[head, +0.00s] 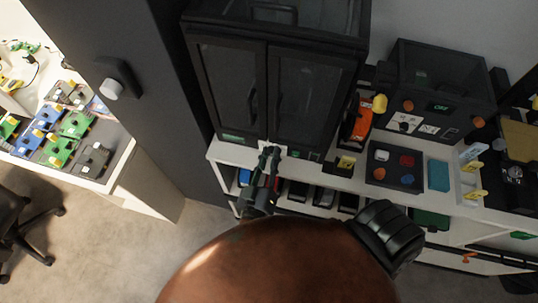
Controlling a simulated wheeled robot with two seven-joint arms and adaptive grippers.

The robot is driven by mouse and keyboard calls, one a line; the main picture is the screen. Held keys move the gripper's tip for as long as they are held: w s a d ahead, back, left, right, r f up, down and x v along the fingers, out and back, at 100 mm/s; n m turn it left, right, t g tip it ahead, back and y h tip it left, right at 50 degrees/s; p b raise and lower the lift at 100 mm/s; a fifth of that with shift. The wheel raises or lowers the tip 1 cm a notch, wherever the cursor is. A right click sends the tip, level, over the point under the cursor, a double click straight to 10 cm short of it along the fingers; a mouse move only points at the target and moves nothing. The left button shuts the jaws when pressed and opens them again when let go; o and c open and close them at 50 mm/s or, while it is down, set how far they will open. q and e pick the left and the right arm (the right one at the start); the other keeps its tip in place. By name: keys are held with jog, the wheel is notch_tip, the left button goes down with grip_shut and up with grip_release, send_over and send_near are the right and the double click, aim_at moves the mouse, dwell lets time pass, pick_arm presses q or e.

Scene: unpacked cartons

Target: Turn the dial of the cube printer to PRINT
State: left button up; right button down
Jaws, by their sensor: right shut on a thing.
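The cube printer looks to be the black box with a dark window (432,66) at the back right of the shelf. Its front has a small green-lit display (438,107), orange knobs and a white panel. A small dark dial (403,125) seems to sit on that panel; its setting is too small to read. My right gripper (268,157) is at the shelf's front edge, below the two-door black cabinet, well left of the printer. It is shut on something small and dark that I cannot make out. My left gripper is not in view.
The black cabinet (305,85) stands on the white shelf. A dark tray with coloured pieces (396,181), a teal block (438,176) and an orange device (355,125) are near the printer's front. A white table (147,178) and chair (22,228) are at left.

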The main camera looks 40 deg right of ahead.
jog(key=shift+f, duration=0.1)
dwell(0.4)
jog(key=c, duration=1.7)
grip_release()
